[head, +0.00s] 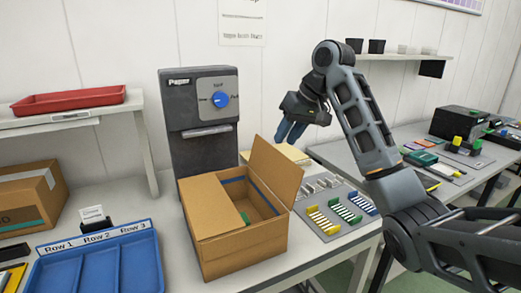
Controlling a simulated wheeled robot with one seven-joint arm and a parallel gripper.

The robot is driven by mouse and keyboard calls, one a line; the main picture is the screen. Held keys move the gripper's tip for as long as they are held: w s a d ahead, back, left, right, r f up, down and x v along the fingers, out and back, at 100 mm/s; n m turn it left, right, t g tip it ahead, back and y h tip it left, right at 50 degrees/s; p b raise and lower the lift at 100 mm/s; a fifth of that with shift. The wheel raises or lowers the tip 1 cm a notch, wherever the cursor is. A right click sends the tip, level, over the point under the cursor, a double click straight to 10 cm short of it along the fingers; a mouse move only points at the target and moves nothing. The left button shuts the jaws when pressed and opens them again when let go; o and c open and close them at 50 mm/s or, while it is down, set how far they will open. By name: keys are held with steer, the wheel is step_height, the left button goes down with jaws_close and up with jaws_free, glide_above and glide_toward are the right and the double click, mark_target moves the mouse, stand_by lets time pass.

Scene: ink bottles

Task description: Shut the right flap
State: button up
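An open cardboard box (243,248) stands on the table in the middle of the head view. Its right flap (276,170) stands up and leans outward to the right. Its left flap (213,207) lies flat over the left part of the opening. Part of the inside shows, with a blue strip and a small green thing. My gripper (289,131) hangs above and slightly behind the raised right flap, apart from it. Its blue fingers point down and hold nothing that I can see. The gap between them is too small to judge.
A dark machine with a blue dial (202,118) stands behind the box. A blue row tray (97,266) lies to the left. A grey mat (331,226) with yellow, green and blue racks lies to the right. A red tray (69,100) sits on the left shelf.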

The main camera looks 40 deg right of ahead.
mark_target(273, 151)
steer(key=shift+w+x, duration=0.2)
steer(key=shift+x, duration=3.8)
steer(key=shift+r, duration=0.1)
jaws_close()
